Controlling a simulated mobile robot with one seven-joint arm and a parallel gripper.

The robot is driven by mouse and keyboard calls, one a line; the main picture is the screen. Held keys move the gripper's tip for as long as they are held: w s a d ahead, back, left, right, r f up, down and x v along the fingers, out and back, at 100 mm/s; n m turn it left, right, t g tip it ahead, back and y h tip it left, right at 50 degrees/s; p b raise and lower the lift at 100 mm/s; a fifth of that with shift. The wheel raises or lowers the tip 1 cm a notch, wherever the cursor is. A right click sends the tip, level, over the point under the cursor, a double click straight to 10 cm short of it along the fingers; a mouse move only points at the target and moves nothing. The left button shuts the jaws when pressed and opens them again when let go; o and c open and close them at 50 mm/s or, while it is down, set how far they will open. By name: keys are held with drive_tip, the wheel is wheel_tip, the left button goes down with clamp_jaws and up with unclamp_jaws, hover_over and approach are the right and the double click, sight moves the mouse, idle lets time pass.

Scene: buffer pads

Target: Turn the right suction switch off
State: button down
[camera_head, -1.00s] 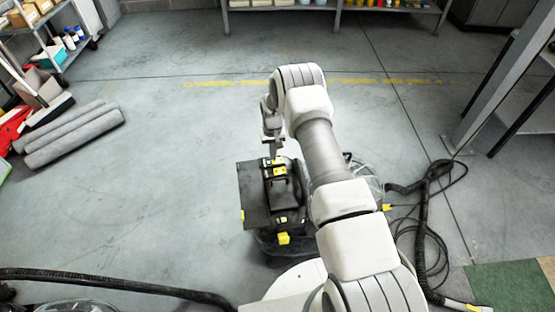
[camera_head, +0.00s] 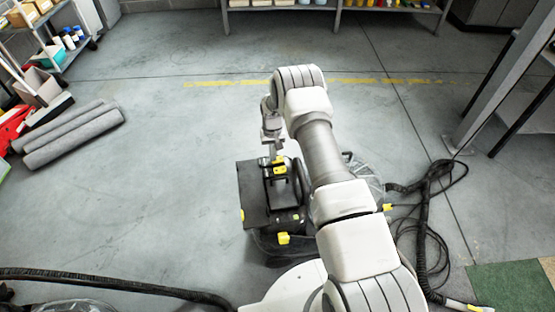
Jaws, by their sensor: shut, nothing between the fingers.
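A black suction machine (camera_head: 254,196) with yellow parts stands on the floor just left of my arm. My gripper (camera_head: 273,157) points down over the far top edge of the machine, shut and empty, by a yellow part (camera_head: 280,169). I cannot tell whether it touches it. Another yellow part (camera_head: 284,239) is at the machine's near lower side. The suction switch itself is too small to make out, so its position cannot be told. My arm hides the machine's right side.
A black hose and cable (camera_head: 428,215) lie on the floor at the right. Another hose (camera_head: 120,285) runs along the lower left. Grey rolls (camera_head: 75,135) lie at the left. A metal-legged frame (camera_head: 490,85) stands at the right. The floor left of the machine is clear.

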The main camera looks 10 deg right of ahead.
drive_tip(key=shift+r, duration=0.15)
drive_tip(key=shift+r+p, duration=1.6)
drive_tip(key=shift+r, duration=1.25)
drive_tip(key=shift+r, duration=0.15)
drive_tip(key=s+r+t, duration=0.1)
drive_tip(key=s+r, duration=0.3)
drive_tip(key=r, duration=1.3)
drive_tip(key=s+r+t, duration=0.2)
drive_tip(key=s+r, duration=0.2)
drive_tip(key=r, duration=1.3)
drive_tip(key=s+r, duration=1)
drive_tip(key=s, duration=0.2)
drive_tip(key=s+r+t+p, duration=0.1)
drive_tip(key=s+r+t, duration=0.15)
drive_tip(key=s, duration=1.55)
wheel_tip(320, 180, up, 20)
drive_tip(key=p, duration=2)
drive_tip(key=shift+w+a+r+n+p, duration=0.15)
drive_tip(key=shift+w+a+n+p, duration=0.15)
drive_tip(key=shift+a+p, duration=0.1)
